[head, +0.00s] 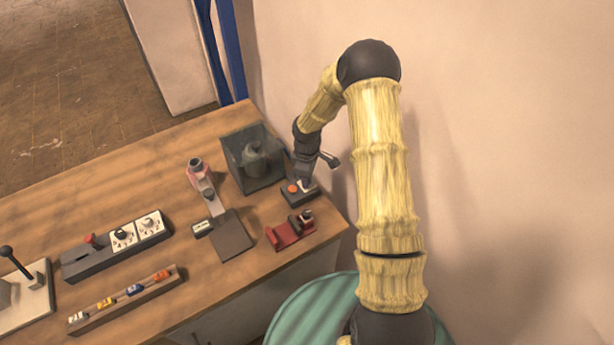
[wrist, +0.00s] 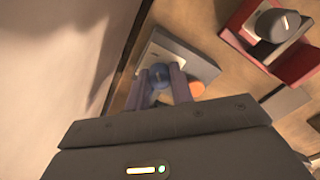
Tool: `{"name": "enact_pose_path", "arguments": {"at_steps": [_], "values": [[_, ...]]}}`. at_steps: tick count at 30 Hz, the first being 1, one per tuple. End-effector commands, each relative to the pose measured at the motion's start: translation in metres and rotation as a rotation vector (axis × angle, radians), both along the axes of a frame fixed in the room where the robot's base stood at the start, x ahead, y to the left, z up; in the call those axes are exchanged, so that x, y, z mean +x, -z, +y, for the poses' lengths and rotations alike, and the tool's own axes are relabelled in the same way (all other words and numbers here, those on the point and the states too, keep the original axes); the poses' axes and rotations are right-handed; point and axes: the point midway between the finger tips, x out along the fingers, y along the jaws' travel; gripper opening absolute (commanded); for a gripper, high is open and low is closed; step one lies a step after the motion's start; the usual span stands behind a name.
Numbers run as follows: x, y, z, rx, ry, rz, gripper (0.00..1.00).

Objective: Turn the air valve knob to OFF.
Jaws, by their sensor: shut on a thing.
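A small grey box (head: 300,195) stands near the table's back right corner, with an orange button (head: 292,188) on its top. My gripper (head: 306,183) hides most of the knob in the head view. I cannot read any label or the knob's setting.
A red device with a dark round knob (head: 306,215) stands just in front of the box. A clear chamber (head: 252,158) is behind it to the left. The wall is close on the right. A dial panel (head: 120,244) and a tray of small coloured items (head: 160,289) lie further left.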

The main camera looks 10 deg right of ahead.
Motion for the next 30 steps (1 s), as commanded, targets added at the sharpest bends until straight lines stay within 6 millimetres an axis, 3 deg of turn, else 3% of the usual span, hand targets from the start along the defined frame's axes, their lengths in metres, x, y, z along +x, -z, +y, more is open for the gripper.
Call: {"name": "enact_pose_path", "arguments": {"at_steps": [19,20,22,30], "values": [[0.0017,-0.0014,0.001,0.002,-0.068,-0.005,0.0],[0.0018,-0.0014,0.0009,0.002,-0.068,-0.005,0.29],[0.0016,-0.0013,0.0008,0.002,-0.068,-0.005,0.42],[0.0006,-0.0006,0.0003,0.001,-0.066,-0.003,0.45]]}}
